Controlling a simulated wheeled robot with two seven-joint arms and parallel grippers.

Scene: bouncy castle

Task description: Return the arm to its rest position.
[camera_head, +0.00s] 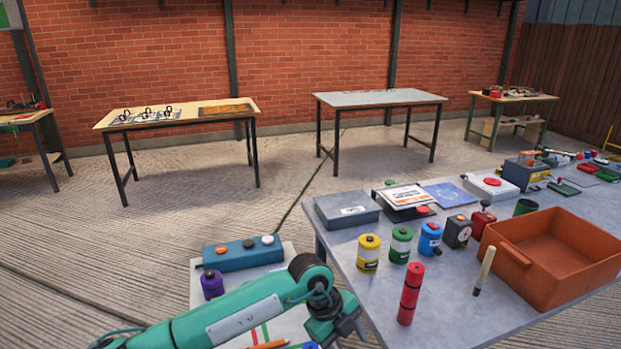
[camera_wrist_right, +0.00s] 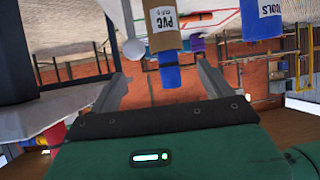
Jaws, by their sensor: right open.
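My left arm, teal with a dark joint, comes in from the lower left in the head view and bends beside the grey workbench (camera_head: 350,260). My right gripper (camera_wrist_right: 160,75) shows only in the right wrist view, which appears upside down. Its two grey fingers are spread wide apart, with nothing held between them. A tan cylinder marked PVC (camera_wrist_right: 163,22) with a blue end shows behind the gap between the fingers. I cannot tell its distance.
The workbench holds an orange-red bin (camera_head: 548,245), a red cylinder (camera_head: 410,293), a wooden-handled brush (camera_head: 484,270), a yellow canister (camera_head: 368,253) and a grey box (camera_head: 347,210). A teal button box (camera_head: 243,254) stands beside my left arm.

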